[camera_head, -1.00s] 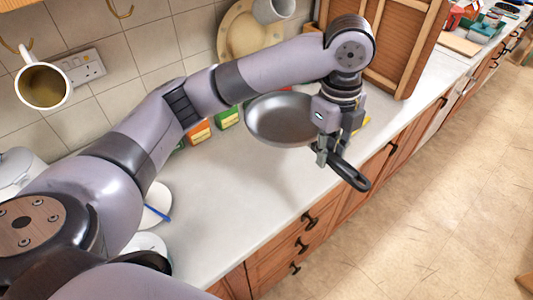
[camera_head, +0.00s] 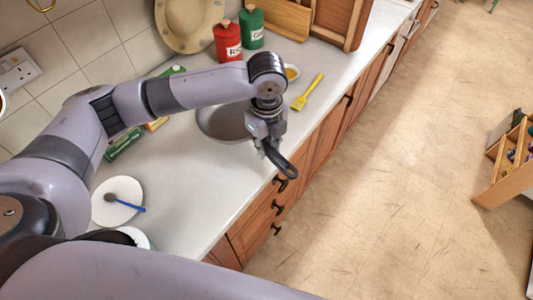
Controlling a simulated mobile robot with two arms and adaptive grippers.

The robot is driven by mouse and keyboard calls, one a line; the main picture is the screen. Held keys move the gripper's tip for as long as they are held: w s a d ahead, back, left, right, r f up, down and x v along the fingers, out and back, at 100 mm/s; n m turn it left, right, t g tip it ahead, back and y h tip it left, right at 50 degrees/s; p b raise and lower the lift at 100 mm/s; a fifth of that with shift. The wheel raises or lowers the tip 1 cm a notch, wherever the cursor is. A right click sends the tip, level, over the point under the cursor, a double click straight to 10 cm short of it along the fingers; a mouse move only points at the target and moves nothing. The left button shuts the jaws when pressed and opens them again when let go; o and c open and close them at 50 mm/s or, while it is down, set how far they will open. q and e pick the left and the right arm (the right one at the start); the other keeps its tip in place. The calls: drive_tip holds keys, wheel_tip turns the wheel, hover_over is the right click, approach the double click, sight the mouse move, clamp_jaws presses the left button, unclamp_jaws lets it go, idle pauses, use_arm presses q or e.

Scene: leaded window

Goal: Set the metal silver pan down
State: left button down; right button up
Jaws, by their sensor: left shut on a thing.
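The metal silver pan (camera_head: 218,122) is at the white countertop (camera_head: 192,188), partly hidden behind my left arm. Its dark handle (camera_head: 281,160) points toward the counter's front edge. My left gripper (camera_head: 264,138) is shut on the pan near where the handle starts. The pan looks level and low over the counter; I cannot tell whether its base touches the surface. My right gripper is not in view.
A white plate (camera_head: 112,209) with a blue-handled utensil lies nearer on the counter. A yellow brush (camera_head: 307,92), a red canister (camera_head: 228,42) and a green canister (camera_head: 251,27) are beyond the pan. Small boxes sit behind my arm. Counter between plate and pan is clear.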

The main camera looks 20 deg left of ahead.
use_arm(q)
wheel_tip(320, 180, down, 5)
drive_tip(key=shift+r+p, duration=0.2)
drive_tip(key=shift+p, duration=0.15)
drive_tip(key=shift+f, duration=0.3)
drive_tip(key=c, duration=1.5)
unclamp_jaws()
drive_tip(key=shift+o, duration=0.2)
drive_tip(key=shift+r, duration=0.45)
wheel_tip(320, 180, up, 10)
drive_tip(key=b, duration=0.2)
drive_tip(key=shift+d+r+b, duration=0.1)
drive_tip(key=shift+r+b, duration=0.1)
drive_tip(key=shift+b, duration=0.1)
drive_tip(key=shift+r, duration=0.35)
